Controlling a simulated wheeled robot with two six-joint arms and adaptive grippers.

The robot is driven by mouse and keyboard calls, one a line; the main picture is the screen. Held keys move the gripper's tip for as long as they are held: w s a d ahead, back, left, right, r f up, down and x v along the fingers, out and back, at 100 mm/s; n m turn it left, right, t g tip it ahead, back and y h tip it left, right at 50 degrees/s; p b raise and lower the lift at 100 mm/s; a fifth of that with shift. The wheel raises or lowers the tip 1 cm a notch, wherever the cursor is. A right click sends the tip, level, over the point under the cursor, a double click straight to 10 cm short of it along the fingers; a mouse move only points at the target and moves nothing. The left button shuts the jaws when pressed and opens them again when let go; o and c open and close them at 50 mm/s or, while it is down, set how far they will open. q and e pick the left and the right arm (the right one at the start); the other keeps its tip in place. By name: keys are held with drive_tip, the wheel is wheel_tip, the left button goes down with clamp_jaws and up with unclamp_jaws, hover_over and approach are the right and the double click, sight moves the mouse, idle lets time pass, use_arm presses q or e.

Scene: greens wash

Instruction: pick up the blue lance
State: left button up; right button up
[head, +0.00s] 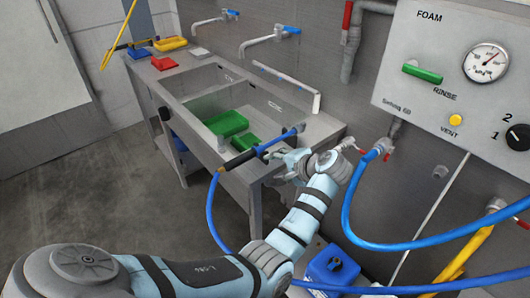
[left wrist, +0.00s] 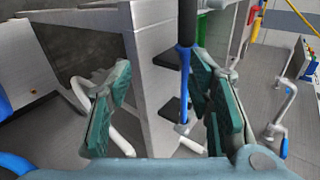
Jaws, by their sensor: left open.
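The blue lance (head: 273,143) has a black grip at its left end and a blue tube towards the right. It lies slanting across the near right end of the sink bench, with a blue hose hanging from the grip end. My left gripper (head: 281,159) is open just on the near side of the lance. In the left wrist view the lance (left wrist: 185,70) runs upright in the picture between the two open fingers (left wrist: 160,103), nearer the right finger. I cannot tell whether they touch. My right gripper is not in view.
The steel sink bench (head: 315,133) holds green crates (head: 227,123) in its basin. A red block (head: 164,63) and a yellow tray (head: 170,43) sit at its far end. A control panel (head: 460,70) and a looping blue hose (head: 350,215) are at right. A blue canister (head: 331,268) stands below.

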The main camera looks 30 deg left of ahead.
use_arm(q)
wheel_tip(320, 180, up, 4)
drive_tip(key=s, duration=0.1)
approach(249, 157)
drive_tip(key=a+f, duration=0.1)
drive_tip(key=f, duration=0.1)
drive_tip(key=shift+w+a+f+n+g+y+b, duration=0.15)
drive_tip(key=shift+w+a+f+n+b, duration=0.05)
drive_tip(key=shift+w+a+f, duration=0.35)
drive_tip(key=shift+w+a+f+n+g+y+b, duration=0.2)
drive_tip(key=shift+w+a+f, duration=0.15)
drive_tip(key=shift+a, duration=0.25)
drive_tip(key=x, duration=0.3)
drive_tip(key=shift+s+a, duration=0.1)
drive_tip(key=shift+a, duration=0.5)
drive_tip(key=shift+a+f+b, duration=0.15)
drive_tip(key=shift+a+b, duration=0.15)
drive_tip(key=shift+a+f, duration=0.1)
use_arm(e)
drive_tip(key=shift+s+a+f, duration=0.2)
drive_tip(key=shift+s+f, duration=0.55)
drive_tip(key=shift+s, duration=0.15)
use_arm(q)
drive_tip(key=c, duration=0.8)
